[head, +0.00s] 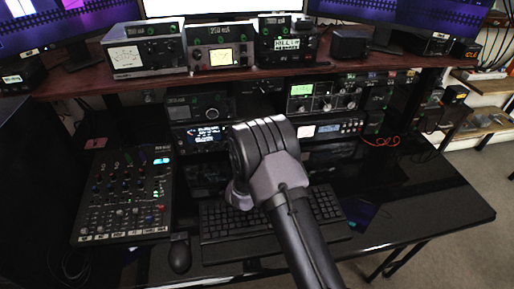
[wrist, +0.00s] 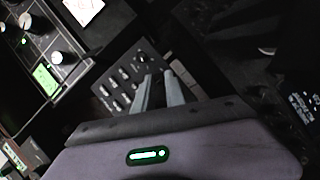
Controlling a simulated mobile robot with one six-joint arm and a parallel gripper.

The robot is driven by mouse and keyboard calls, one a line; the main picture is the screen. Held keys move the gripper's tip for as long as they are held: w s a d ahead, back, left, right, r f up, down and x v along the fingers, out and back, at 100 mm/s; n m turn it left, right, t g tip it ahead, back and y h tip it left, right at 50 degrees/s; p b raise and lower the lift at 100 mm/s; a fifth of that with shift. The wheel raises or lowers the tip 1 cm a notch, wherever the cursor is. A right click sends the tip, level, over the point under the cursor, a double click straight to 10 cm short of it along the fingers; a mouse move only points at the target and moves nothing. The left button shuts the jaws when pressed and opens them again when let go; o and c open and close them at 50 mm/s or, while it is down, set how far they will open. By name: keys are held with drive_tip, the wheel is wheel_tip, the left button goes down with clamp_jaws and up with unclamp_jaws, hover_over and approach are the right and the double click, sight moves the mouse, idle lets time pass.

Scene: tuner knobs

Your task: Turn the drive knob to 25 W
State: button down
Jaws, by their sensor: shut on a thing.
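In the wrist view, a dark panel (wrist: 112,92) carries several small grey knobs in rows. My gripper (wrist: 159,74) reaches its right part with two grey fingers. The fingers are shut on a small knob at the panel, mostly hidden between the fingertips. The labels are too small to read, so I cannot confirm from print that this is the drive knob or read its setting. In the head view my wrist covers the fingers and the panel they touch.
In the head view, radios and meters stand on the shelf (head: 232,75). A mixer (head: 125,192) lies at left on the black desk. A keyboard (head: 222,220) and a mouse (head: 180,254) lie below my arm. The desk's right side is mostly clear.

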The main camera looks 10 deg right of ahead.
idle(0.3)
drive_tip(key=c, duration=1.4)
unclamp_jaws()
